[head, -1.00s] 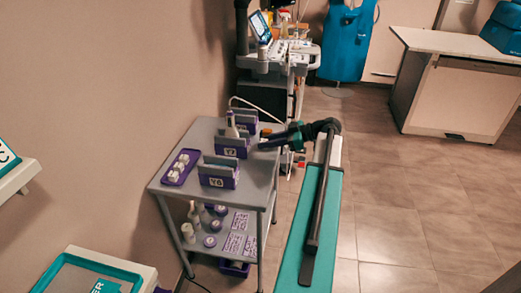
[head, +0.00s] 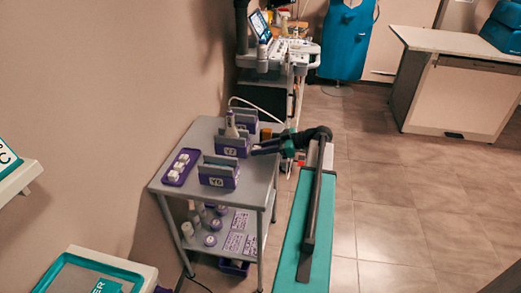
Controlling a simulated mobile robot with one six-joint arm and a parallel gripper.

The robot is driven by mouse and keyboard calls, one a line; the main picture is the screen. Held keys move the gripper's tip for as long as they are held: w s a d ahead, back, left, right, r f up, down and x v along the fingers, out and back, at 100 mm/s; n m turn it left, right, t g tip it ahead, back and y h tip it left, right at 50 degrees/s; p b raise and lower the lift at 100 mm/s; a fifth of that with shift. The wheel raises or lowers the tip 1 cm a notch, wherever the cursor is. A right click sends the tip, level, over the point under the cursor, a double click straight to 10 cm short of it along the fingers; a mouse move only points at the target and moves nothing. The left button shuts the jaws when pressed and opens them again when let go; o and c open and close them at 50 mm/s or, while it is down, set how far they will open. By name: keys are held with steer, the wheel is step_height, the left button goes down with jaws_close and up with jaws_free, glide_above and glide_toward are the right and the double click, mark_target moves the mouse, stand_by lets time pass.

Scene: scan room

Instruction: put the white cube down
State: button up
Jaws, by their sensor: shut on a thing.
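My gripper (head: 256,151) reaches in from the right over the grey cart's top, beside the right end of the middle purple holder. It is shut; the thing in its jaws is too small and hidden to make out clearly. A purple tray (head: 170,180) at the left of the cart top carries several small white cubes (head: 179,167). No other white cube shows clearly on the cart top.
The grey cart (head: 193,143) carries purple labelled holders, front (head: 218,178) and middle (head: 230,149), a white bottle (head: 231,124) and an amber container (head: 265,134). Its lower shelf holds bottles and labelled cards. The cart top's front right is bare. An equipment trolley (head: 285,52) stands behind.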

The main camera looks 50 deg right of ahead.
steer(key=shift+f, duration=0.25)
steer(key=shift+f, duration=0.15)
steer(key=o, duration=1)
steer(key=shift+r, duration=0.2)
steer(key=b+v, duration=0.1)
steer(key=v, duration=1.1)
steer(key=shift+s, duration=0.15)
